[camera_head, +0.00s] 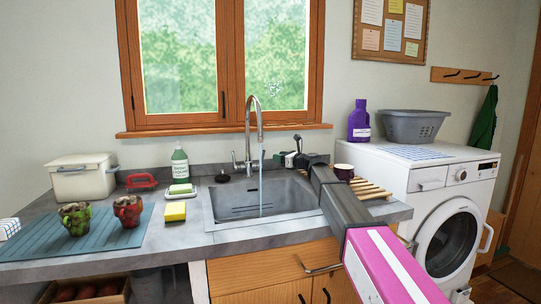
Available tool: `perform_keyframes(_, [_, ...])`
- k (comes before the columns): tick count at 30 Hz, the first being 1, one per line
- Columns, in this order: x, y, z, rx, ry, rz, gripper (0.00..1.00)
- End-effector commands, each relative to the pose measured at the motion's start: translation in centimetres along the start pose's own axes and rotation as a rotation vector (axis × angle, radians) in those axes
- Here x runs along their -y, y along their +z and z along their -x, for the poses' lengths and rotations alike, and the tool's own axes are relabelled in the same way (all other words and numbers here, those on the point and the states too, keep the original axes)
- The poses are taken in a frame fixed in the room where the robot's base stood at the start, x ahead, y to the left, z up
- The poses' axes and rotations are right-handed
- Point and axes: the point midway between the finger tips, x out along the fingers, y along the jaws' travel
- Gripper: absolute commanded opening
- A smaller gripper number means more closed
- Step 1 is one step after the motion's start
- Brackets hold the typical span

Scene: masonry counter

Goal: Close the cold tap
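A chrome tap with a tall curved spout (255,110) stands behind the grey sink (225,208). A thin stream of water (262,180) runs from the spout into the basin. A small chrome handle (236,160) sticks up at the left of the tap's base. No hot or cold marking is legible, and I cannot make out a separate handle on the right.
A green soap bottle (180,170), a soap dish (181,192) and a yellow sponge (175,211) stand left of the sink. Two patterned mugs (128,210) stand on a blue mat (35,240).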

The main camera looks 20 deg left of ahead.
Motion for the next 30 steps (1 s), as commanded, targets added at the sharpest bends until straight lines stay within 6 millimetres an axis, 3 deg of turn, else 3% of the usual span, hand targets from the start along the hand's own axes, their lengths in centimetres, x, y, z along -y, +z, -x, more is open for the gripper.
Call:
perform_keyframes(15, [0.1,0.0,-8.4,0.0,0.002,0.003,0.39])
perform_keyframes(21, [0.0,0.0,-9.8,0.0,0.001,0.003,0.39])
perform_keyframes(28, [0.0,0.0,-9.8,0.0,0.001,0.003,0.39])
perform_keyframes(29, [0.0,0.0,-9.8,0.0,0.001,0.003,0.33])
perform_keyframes(30, [0.0,0.0,-9.8,0.0,0.001,0.003,0.2])
